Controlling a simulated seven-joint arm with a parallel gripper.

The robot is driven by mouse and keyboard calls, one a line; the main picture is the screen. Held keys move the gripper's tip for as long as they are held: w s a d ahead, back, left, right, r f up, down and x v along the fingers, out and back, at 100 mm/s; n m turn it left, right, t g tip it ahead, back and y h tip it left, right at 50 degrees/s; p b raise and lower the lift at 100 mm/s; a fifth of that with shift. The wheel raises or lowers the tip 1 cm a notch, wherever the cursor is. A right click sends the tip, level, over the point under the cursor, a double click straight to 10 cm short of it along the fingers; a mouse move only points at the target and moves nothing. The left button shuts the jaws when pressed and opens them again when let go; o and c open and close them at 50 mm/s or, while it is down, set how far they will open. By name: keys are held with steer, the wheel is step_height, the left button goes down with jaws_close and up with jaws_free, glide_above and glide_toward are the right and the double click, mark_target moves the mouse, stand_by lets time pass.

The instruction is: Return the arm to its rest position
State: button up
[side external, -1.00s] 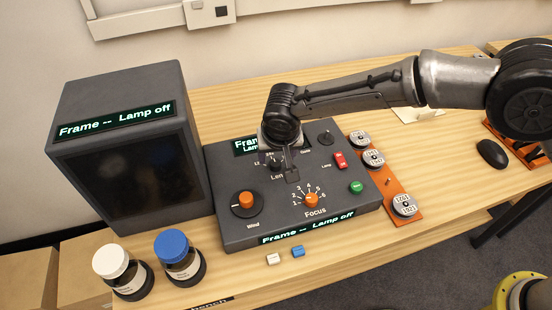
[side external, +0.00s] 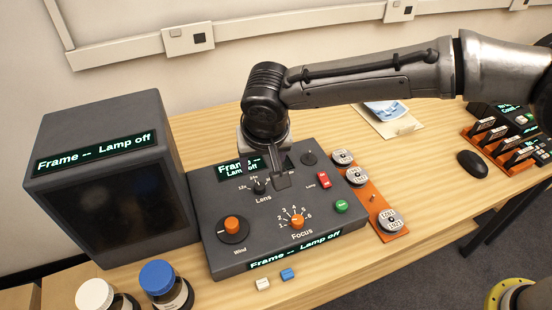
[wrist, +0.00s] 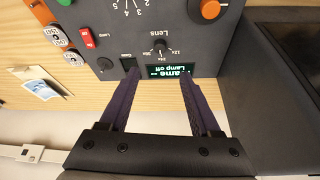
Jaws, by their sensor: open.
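My gripper (side external: 280,181) is over the back part of a dark grey control console (side external: 212,251). In the wrist view, its two fingers are spread apart with nothing between them (wrist: 158,78). The console's Lens knob (side external: 260,187) lies just beyond the fingers and also shows in the wrist view (wrist: 160,45). The fingers look apart from the knob. My arm reaches in from the right, bent down at the wrist. The console's back display, partly hidden by my gripper in the side view, reads "Lamp off" in the wrist view (wrist: 170,71).
A dark boxy viewer (side external: 110,200) stands left of the console. White-capped (side external: 95,294) and blue-capped (side external: 158,277) jars are at the front left. An orange strip (side external: 377,207) with round metal tins lies right of the console. A black mouse (side external: 472,163) is further right.

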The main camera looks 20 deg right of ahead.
steer(key=w+d+r+m+t, duration=0.15)
steer(key=d+r+m, duration=0.25)
steer(key=d+r, duration=1.3)
steer(key=s+d+r, duration=0.1)
steer(key=s+d, duration=0.4)
steer(key=d, duration=0.5)
steer(key=s+d+f, duration=0.1)
steer(key=s+d, duration=0.8)
steer(key=s, duration=0.5)
steer(key=s+f+n, duration=0.6)
steer(key=s+f, duration=0.3)
steer(key=shift+s+a+y, duration=0.2)
steer(key=shift+s+y, duration=0.05)
steer(key=shift+y, duration=0.15)
